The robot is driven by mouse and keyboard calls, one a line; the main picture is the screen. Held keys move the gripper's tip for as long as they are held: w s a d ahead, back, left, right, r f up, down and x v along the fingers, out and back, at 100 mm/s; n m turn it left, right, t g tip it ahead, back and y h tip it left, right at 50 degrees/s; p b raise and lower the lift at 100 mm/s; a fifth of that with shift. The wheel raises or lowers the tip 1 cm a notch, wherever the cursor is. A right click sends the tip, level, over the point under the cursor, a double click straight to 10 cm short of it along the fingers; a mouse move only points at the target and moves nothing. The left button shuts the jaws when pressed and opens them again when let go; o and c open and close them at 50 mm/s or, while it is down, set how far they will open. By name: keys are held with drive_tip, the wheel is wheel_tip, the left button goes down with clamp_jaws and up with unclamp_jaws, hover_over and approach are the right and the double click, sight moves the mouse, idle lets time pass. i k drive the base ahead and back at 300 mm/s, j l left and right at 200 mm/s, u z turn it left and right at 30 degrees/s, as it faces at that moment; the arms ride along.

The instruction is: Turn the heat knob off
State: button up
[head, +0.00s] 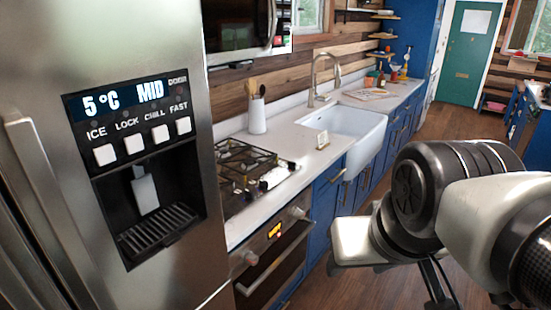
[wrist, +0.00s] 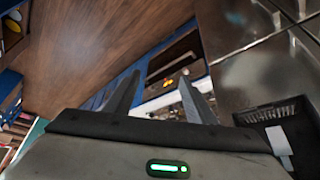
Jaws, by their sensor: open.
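The stove's oven front (head: 268,255) is low at centre left in the head view, with a lit orange display (head: 274,231) between two round knobs. One knob (head: 251,258) is left of the display and the other knob (head: 299,212) is right of it. I cannot tell which is the heat knob or how either is turned. In the wrist view the oven front (wrist: 174,62) shows small beyond my fingers, with the orange glow of its display. My gripper (wrist: 159,77) is open and empty, well away from the stove. Its fingers are not clear in the head view.
A steel fridge (head: 150,50) with a dispenser fills the left, right beside the stove. The cooktop (head: 240,165) has black grates. A utensil holder (head: 257,115) and a white sink (head: 345,125) are farther along the counter. The wooden floor (head: 440,135) is open to the right.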

sight(298, 214)
drive_tip(key=i+l+z, duration=0.3)
drive_tip(key=i, duration=0.45)
drive_tip(key=i+z, duration=0.25)
drive_tip(key=i, duration=0.55)
